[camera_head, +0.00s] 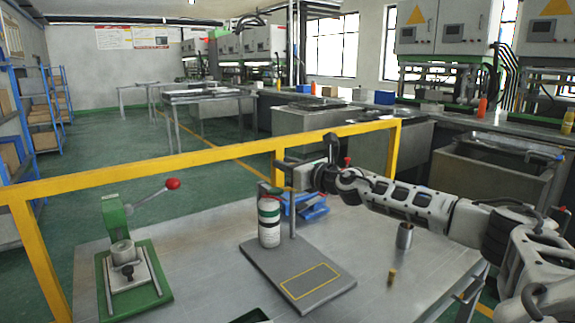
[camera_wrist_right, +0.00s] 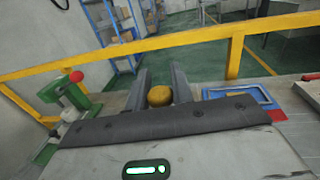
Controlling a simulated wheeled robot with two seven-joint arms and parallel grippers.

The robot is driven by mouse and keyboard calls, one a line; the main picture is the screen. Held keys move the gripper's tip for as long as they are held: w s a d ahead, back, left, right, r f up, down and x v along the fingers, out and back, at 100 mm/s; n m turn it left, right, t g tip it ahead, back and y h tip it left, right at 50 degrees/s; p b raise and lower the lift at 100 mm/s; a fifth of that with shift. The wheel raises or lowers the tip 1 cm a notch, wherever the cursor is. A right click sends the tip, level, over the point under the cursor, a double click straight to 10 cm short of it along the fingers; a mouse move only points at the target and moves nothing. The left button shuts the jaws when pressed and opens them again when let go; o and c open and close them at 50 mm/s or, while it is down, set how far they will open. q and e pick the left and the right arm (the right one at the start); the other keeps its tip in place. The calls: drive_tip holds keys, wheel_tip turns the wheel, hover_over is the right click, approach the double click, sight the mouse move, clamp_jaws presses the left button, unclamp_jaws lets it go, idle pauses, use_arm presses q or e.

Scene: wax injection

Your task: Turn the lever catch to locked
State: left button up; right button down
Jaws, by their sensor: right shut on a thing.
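My right gripper (camera_head: 284,176) reaches in from the right, above the table and near the top of the upright post (camera_head: 292,218) of a grey stand. In the right wrist view its two fingers (camera_wrist_right: 159,88) stand either side of a round brass-yellow piece (camera_wrist_right: 159,96) and are shut on it. Whether this piece belongs to the post or to a catch, I cannot tell. A green press (camera_head: 115,222) with a red-knobbed lever (camera_head: 172,184) stands at the left, apart from the gripper; it also shows in the wrist view (camera_wrist_right: 70,92). My left gripper is not in view.
A blue object (camera_head: 312,212) lies behind. A metal cup (camera_head: 404,236) and small brass cylinder (camera_head: 391,276) stand to the right. A yellow rail (camera_head: 150,176) runs along the table's back.

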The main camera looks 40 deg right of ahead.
use_arm(q)
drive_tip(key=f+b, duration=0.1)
drive_tip(key=b, duration=0.1)
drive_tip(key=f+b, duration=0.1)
drive_tip(key=b, duration=0.2)
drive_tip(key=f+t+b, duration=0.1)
drive_tip(key=b, duration=0.2)
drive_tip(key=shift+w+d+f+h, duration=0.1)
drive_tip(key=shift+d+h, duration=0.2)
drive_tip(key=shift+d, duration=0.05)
use_arm(e)
drive_tip(key=n+y, duration=0.2)
drive_tip(key=y, duration=0.1)
drive_tip(key=n+y, duration=0.1)
drive_tip(key=shift+a+g+y, duration=0.25)
drive_tip(key=shift+g+y, duration=0.05)
drive_tip(key=shift+g, duration=0.1)
drive_tip(key=c, duration=1.3)
unclamp_jaws()
drive_tip(key=shift+o, duration=0.2)
